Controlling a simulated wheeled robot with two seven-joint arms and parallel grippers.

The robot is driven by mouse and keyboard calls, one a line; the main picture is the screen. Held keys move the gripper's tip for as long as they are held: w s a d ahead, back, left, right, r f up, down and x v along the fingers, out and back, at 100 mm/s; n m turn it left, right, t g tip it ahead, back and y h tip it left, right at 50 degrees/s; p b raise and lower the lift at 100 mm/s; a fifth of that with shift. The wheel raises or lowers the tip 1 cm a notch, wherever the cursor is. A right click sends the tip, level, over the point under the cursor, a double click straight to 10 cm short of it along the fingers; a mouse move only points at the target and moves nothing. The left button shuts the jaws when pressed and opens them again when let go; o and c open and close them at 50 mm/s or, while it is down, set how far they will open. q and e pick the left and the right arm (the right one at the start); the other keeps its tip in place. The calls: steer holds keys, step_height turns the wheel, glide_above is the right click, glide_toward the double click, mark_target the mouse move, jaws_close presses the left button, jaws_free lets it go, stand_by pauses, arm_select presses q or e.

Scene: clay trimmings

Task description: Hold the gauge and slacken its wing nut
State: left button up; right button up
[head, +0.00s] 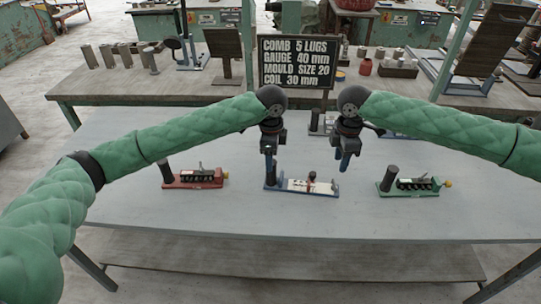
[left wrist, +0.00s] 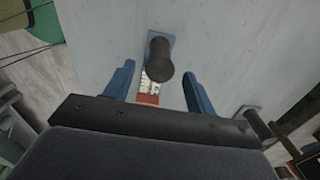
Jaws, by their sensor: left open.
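The gauge (head: 298,186) with a blue base and white scale lies at the middle of the near table. A dark upright post (head: 271,176) stands at its left end, and a small dark red part with a dark top (head: 311,178) sits on the scale. I cannot make out the nut's wings. My left gripper (head: 269,158) is open above the post.
A red-based device (head: 195,180) stands to the left and a green-based one (head: 410,187) to the right, each with a dark post. A dark sign (head: 297,62) stands behind. Another device is partly hidden behind my right gripper. The table's front is clear.

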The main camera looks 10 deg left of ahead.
mark_target(273, 183)
arm_select(q)
steer(key=shift+a+f, duration=0.15)
steer(key=shift+f, duration=3.75)
steer(key=shift+c, duration=0.3)
steer(key=c, duration=1.1)
jaws_close()
arm_select(e)
steer(key=shift+c, duration=0.7)
